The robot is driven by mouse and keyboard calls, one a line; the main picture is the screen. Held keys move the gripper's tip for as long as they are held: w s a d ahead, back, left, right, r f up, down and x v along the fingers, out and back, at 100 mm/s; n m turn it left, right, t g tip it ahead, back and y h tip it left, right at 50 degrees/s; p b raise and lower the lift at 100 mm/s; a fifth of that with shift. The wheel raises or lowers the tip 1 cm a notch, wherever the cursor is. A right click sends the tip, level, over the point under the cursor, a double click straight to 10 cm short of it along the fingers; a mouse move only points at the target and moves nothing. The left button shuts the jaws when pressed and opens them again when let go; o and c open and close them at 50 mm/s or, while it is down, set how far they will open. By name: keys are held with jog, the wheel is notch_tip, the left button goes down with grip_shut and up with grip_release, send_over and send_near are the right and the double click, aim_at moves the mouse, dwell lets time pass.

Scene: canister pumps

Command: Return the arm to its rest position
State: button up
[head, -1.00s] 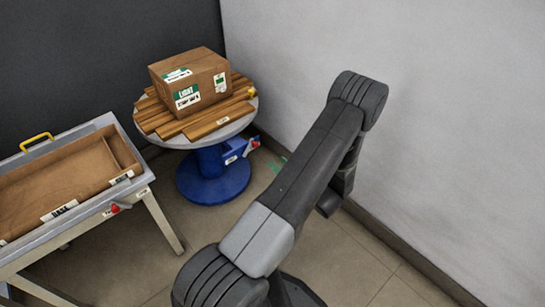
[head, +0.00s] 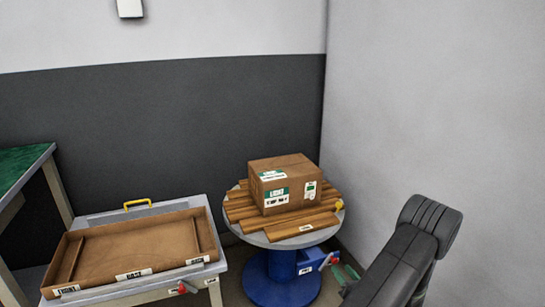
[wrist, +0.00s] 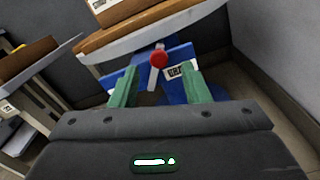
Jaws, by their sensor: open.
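My gripper (wrist: 161,92) shows in the wrist view with its two green fingers apart and nothing between them. Behind the fingers is the blue pedestal (wrist: 182,55) of the round table, with a red knob (wrist: 159,58). In the head view my dark arm rises at the lower right. A green fingertip (head: 345,274) shows at the arm's left edge, near the blue pedestal (head: 268,283). The rest of the gripper is hidden or out of frame there.
The round table (head: 252,236) bears wooden slats (head: 300,226) and a cardboard box (head: 296,187). A shallow brown tray (head: 140,242) sits on a stand at left, with a yellow handle (head: 138,204) behind it. A green-topped bench (head: 18,166) is far left. A grey wall is close right of my arm.

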aim_at(332, 260)
jog(key=x, duration=0.6)
jog(key=shift+b, duration=0.4)
jog(key=shift+s+r, duration=0.1)
jog(key=p+v, duration=0.2)
jog(key=v, duration=1.2)
jog(key=b+x, duration=0.2)
jog(key=x, duration=1.2)
jog(key=shift+a, duration=0.1)
jog(key=shift+s+a+r+n, duration=0.15)
jog(key=shift+a+n, duration=0.1)
jog(key=shift+n, duration=0.35)
jog(key=shift+s+a+r+n, duration=0.1)
jog(key=shift+a+r+n, duration=0.1)
jog(key=shift+n, duration=0.4)
